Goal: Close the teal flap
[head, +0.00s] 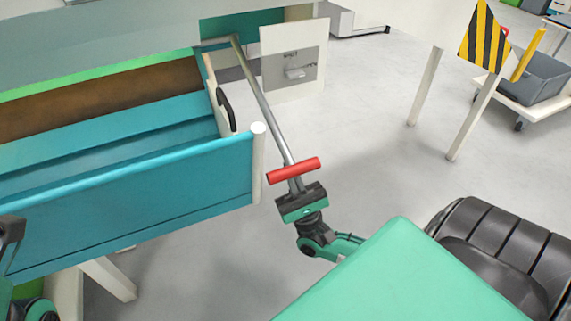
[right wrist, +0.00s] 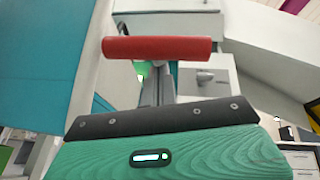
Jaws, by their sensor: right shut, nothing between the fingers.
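The teal flap (head: 140,203) is a long panel along the front of a trough-like unit at the left of the head view; a teal surface also shows at the left of the right wrist view (right wrist: 45,60). The trough behind it is open at the top. A red crossbar (head: 293,170) sits at the near end of a metal rod (head: 262,100), right of the flap's end. My right gripper (head: 296,186) is shut and empty at this crossbar; whether it touches is unclear. In the right wrist view the crossbar (right wrist: 157,47) lies across, beyond the gripper's base.
A pale post (head: 258,160) ends the flap, near a black handle (head: 227,110). A white panel (head: 294,62) stands behind. A striped sign (head: 484,38) and a trolley with a grey bin (head: 537,78) are at the right.

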